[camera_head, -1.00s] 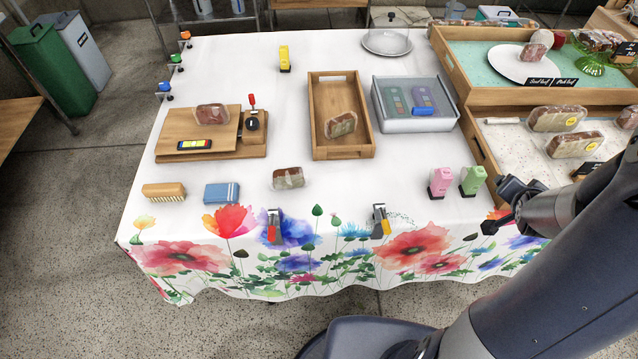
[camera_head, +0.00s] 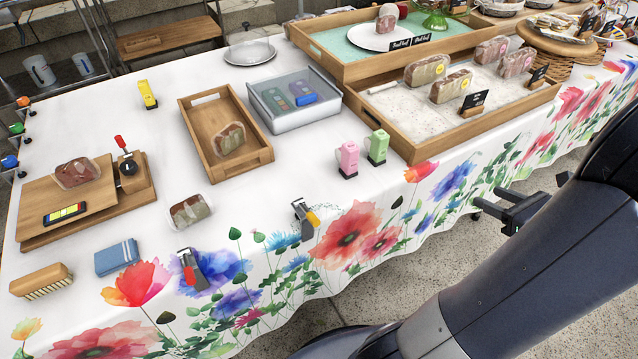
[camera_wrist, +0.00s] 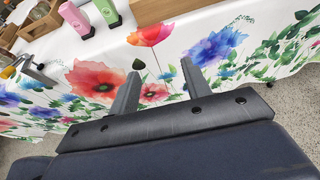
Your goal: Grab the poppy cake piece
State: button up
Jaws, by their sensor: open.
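Several wrapped cake pieces are in the head view; I cannot tell which is the poppy one. One (camera_head: 190,211) lies on the tablecloth, one (camera_head: 229,139) is in the small wooden tray (camera_head: 264,158), and one (camera_head: 77,173) is on the wooden scale board (camera_head: 105,198). More pieces (camera_head: 427,70), (camera_head: 451,87) stand in the speckled display tray (camera_head: 407,124), and another (camera_head: 387,18) is on a white plate (camera_head: 365,38). My gripper (camera_head: 492,200) is open and empty beside the table's front cloth, right of and below the display tray. The wrist view shows its fingers (camera_wrist: 160,68) apart, with flowered cloth beyond.
Pink (camera_head: 348,158) and green (camera_head: 377,147) dispensers stand left of the display tray's front corner. A clear-lidded box (camera_head: 300,122) is beside the wooden tray. Clips (camera_head: 305,217) sit on the front edge. Clear tablecloth lies between the loose piece and the dispensers.

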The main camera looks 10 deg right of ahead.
aim_at(193, 209)
jog(key=j, duration=0.55)
jog(key=j+u, duration=0.15)
jog(key=j, duration=0.35)
jog(key=i+j, duration=0.15)
jog(key=j, duration=0.4)
jog(key=j+u, duration=0.1)
jog(key=j, duration=0.4)
jog(key=i+j+u, duration=0.1)
jog(key=j, duration=0.4)
